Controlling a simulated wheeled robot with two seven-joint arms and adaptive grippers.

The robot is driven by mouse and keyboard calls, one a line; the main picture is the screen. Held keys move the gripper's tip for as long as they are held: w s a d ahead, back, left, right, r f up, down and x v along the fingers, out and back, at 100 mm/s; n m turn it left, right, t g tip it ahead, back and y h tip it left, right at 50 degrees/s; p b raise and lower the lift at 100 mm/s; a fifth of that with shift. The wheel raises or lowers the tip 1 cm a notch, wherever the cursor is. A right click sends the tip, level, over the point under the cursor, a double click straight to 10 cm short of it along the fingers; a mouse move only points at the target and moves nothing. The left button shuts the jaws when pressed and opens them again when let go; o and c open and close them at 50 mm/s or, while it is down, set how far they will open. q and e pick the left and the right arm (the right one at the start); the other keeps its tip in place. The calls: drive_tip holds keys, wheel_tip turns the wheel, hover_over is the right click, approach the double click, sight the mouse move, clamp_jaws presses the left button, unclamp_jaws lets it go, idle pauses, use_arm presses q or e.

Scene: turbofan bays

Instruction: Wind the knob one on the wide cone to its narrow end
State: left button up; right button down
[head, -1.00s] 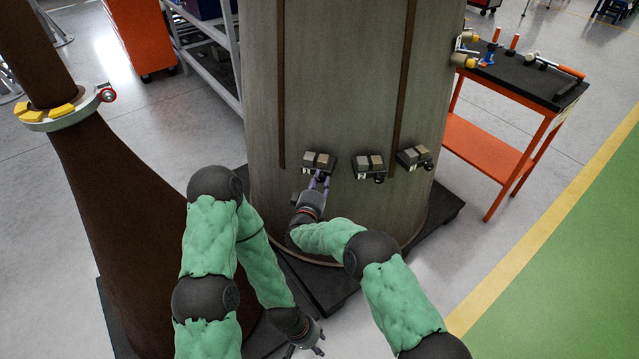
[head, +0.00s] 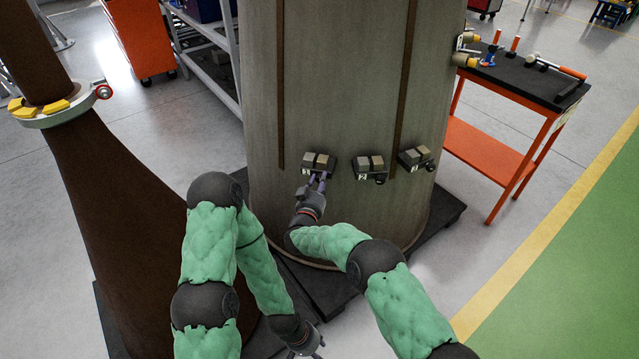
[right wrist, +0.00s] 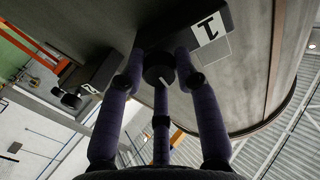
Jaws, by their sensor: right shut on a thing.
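The wide cone (head: 345,100) is a large grey-brown upright body with dark vertical strips. Low on it sit three dark boxes with paired blocks on top. The left box (head: 318,161) carries label 1 in the right wrist view (right wrist: 208,28). Under it is knob one (right wrist: 158,68), dark and round with a pale mark. My right gripper (head: 320,182) is shut on this knob, its purple fingers around it in the right wrist view (right wrist: 160,80). My left gripper (head: 312,345) hangs low at the bottom edge; its finger opening is unclear.
Box two (head: 370,168) and a third box (head: 415,158) sit to the right. A dark brown flared cone (head: 110,190) with a clamp ring (head: 60,112) stands left. An orange tool cart (head: 510,150) stands right. A dark pallet (head: 440,220) lies under the wide cone.

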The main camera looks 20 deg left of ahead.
drive_tip(key=shift+d+m, duration=0.1)
drive_tip(key=shift+m, duration=8.8)
drive_tip(key=c, duration=0.9)
unclamp_jaws()
